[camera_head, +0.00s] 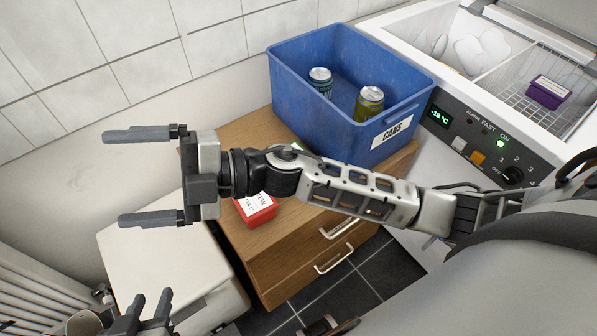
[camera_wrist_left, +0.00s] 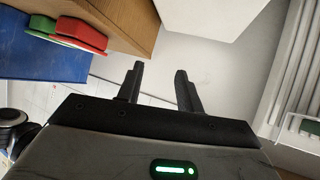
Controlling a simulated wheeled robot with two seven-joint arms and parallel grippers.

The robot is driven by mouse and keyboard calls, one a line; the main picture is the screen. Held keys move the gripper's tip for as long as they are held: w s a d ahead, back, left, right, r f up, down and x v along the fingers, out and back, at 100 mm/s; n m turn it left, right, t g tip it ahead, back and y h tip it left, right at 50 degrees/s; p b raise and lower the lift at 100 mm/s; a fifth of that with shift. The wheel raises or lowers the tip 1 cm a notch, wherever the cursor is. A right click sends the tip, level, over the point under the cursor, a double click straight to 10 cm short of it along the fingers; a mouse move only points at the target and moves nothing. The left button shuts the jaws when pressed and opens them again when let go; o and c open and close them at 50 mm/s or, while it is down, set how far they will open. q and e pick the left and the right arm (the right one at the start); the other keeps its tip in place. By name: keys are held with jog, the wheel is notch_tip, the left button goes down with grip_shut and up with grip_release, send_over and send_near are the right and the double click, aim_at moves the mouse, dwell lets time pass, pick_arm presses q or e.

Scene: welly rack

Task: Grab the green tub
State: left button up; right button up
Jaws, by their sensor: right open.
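In the left wrist view the green tub (camera_wrist_left: 50,43) lies on the wooden top, between the red tub (camera_wrist_left: 80,32) and the blue crate (camera_wrist_left: 40,65). My right gripper (camera_head: 118,178) is open wide and empty, its arm crossing over the wooden cabinet. My left gripper (camera_head: 152,298) is at the lower left of the head view, away from the tubs. Its fingers (camera_wrist_left: 160,70) stand apart with nothing between them.
The blue crate (camera_head: 310,108) holds two cans on the wooden cabinet (camera_head: 275,262). An open freezer (camera_head: 480,140) with a purple tub (camera_head: 547,92) stands at right. A low white box (camera_head: 150,245) and a radiator (camera_head: 35,285) are at lower left.

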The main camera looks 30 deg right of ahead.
notch_tip(320, 180, down, 5)
jog(key=s+n+g+h+b, duration=0.1)
jog(key=s+n+g+h, duration=0.1)
jog(key=n+g+h, duration=0.4)
jog(key=n+t+h+b, duration=0.2)
jog(key=n+h+b, duration=0.15)
jog(key=h, duration=1.15)
send_over(296, 149)
jog(key=s+a, duration=0.2)
jog(key=s, duration=0.1)
notch_tip(296, 149, down, 6)
jog(key=f, duration=0.8)
jog(key=shift+s+d+f, duration=0.15)
jog(key=shift+s+f, duration=0.05)
jog(key=shift+f, duration=0.2)
jog(key=shift+d+f, duration=0.15)
jog(key=shift+f, duration=1.45)
jog(key=shift+d+f, duration=0.1)
jog(key=shift+f, duration=1.45)
jog(key=c, duration=1.4)
